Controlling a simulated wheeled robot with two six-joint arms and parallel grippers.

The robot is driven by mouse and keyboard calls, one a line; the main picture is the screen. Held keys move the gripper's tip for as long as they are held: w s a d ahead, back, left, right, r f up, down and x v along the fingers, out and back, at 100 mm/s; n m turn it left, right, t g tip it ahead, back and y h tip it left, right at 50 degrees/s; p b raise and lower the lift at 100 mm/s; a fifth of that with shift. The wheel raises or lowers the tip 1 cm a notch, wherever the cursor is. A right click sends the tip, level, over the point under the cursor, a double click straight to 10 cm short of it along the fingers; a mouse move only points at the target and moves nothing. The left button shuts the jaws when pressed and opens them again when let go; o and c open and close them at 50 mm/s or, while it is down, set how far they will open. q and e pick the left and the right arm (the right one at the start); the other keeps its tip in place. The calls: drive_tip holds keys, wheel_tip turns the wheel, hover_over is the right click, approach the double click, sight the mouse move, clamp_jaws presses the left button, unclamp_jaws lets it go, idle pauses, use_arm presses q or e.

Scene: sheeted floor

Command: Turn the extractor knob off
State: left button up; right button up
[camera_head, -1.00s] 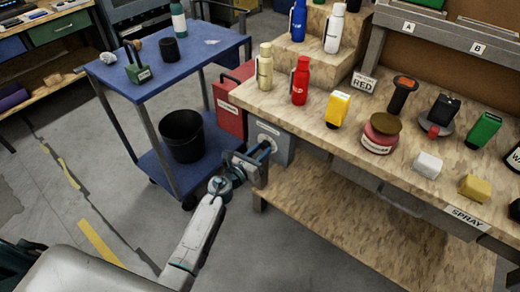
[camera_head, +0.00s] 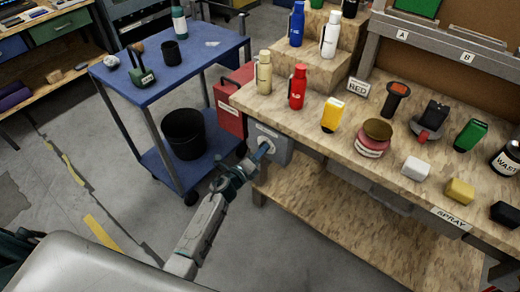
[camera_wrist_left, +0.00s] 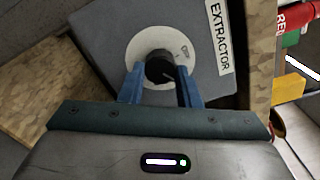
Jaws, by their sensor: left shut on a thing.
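The extractor box (camera_head: 276,141) is a grey box fixed at the left end of the workbench. In the left wrist view its face (camera_wrist_left: 105,35) carries a label (camera_wrist_left: 219,38) reading EXTRACTOR. A black knob (camera_wrist_left: 160,69) sits in the middle of a round white dial (camera_wrist_left: 137,45). My left gripper (camera_head: 261,150) reaches the box in the head view. In the left wrist view its two blue fingers (camera_wrist_left: 160,84) stand on either side of the knob, shut on it. The knob's pointer direction is hard to read. My right gripper is not in view.
The workbench top (camera_head: 318,140) holds bottles and several small items. A red box (camera_head: 234,98) stands just left of the extractor box. A blue cart (camera_head: 190,82) with a black bin (camera_head: 184,133) stands further left. A lower wooden shelf (camera_head: 350,220) lies below the bench.

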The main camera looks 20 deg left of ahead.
use_arm(q)
drive_tip(key=n+p, duration=0.6)
drive_tip(key=n, duration=0.4)
drive_tip(key=shift+r+n, duration=0.15)
drive_tip(key=shift+n, duration=0.15)
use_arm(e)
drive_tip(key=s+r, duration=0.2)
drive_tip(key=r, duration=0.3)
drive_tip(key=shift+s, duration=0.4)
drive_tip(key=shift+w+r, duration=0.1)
use_arm(q)
drive_tip(key=o, duration=1)
drive_tip(key=shift+b+v, duration=0.55)
drive_tip(key=shift+v, duration=4.9)
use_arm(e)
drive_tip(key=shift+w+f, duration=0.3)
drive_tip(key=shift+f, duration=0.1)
